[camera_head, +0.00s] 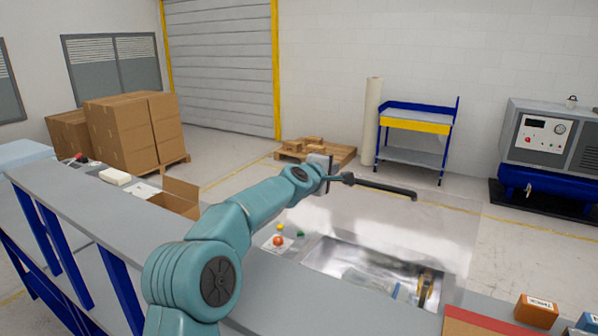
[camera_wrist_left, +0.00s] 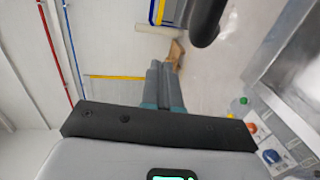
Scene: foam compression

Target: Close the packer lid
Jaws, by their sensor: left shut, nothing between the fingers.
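The packer (camera_head: 345,243) is a metal chamber set in the bench, with its open cavity in view. Its clear lid (camera_head: 440,235) stands raised above the chamber. A black bar handle (camera_head: 385,187) runs along the lid's upper edge and also shows at the top of the left wrist view (camera_wrist_left: 205,22). My left gripper (camera_head: 338,179) is shut and empty, near the left end of the handle. I cannot tell whether it touches the handle. My right gripper is not in view.
Red, yellow and green buttons (camera_head: 279,240) sit left of the chamber. An orange box (camera_head: 536,311) lies at the bench's right. An open carton (camera_head: 180,197) stands at the left. Stacked cartons (camera_head: 122,130) and a blue cart (camera_head: 415,122) are behind, on the floor.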

